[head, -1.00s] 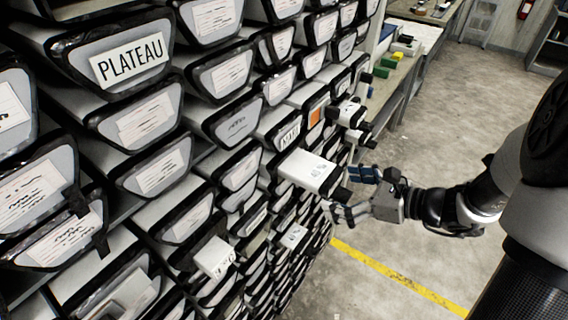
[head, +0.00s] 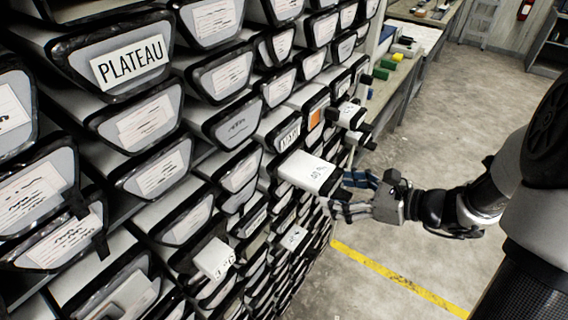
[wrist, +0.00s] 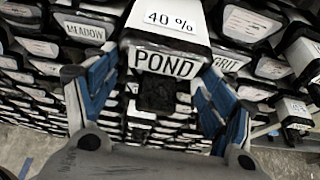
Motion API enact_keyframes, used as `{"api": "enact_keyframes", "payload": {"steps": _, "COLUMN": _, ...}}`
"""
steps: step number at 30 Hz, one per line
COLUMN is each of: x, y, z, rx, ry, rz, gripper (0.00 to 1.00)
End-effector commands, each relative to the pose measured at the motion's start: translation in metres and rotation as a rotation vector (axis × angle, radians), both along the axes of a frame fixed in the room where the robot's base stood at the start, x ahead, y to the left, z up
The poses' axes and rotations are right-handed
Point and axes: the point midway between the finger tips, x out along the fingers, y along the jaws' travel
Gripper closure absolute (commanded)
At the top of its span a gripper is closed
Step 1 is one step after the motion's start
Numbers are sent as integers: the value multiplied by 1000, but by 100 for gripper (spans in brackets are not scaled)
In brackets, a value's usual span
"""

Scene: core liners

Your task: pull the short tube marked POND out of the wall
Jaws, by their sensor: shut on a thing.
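The short tube marked POND (wrist: 167,62) sticks out of the wall, pointing at the wrist camera. It has a white top reading "40 %", a white end label and a dark block below the label. In the head view it is the white tube (head: 308,172) jutting from the middle of the rack. My gripper (head: 350,188) is at its outer end. In the wrist view my gripper's blue-padded fingers (wrist: 158,88) stand on both sides of the tube's end, shut on it. The exact contact spots are hard to see.
Other trays fill the wall around it, among them PLATEAU (head: 130,62), MEADOW (wrist: 86,33) and GRIT (wrist: 226,61). Other short white tubes stick out above right (head: 352,114) and below left (head: 214,258). Open floor (head: 410,230) with a yellow line lies to the right.

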Motion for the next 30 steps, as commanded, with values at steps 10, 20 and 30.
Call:
{"api": "enact_keyframes", "payload": {"steps": 10, "x": 0, "y": 0, "z": 0, "rx": 0, "ry": 0, "rz": 0, "gripper": 81}}
{"api": "enact_keyframes", "payload": {"steps": 20, "x": -5, "y": -9, "z": 2, "rx": 4, "ry": -4, "rz": -3, "gripper": 85}}
{"api": "enact_keyframes", "payload": {"steps": 30, "x": -21, "y": -30, "z": 2, "rx": 3, "ry": -3, "rz": -3, "gripper": 85}}
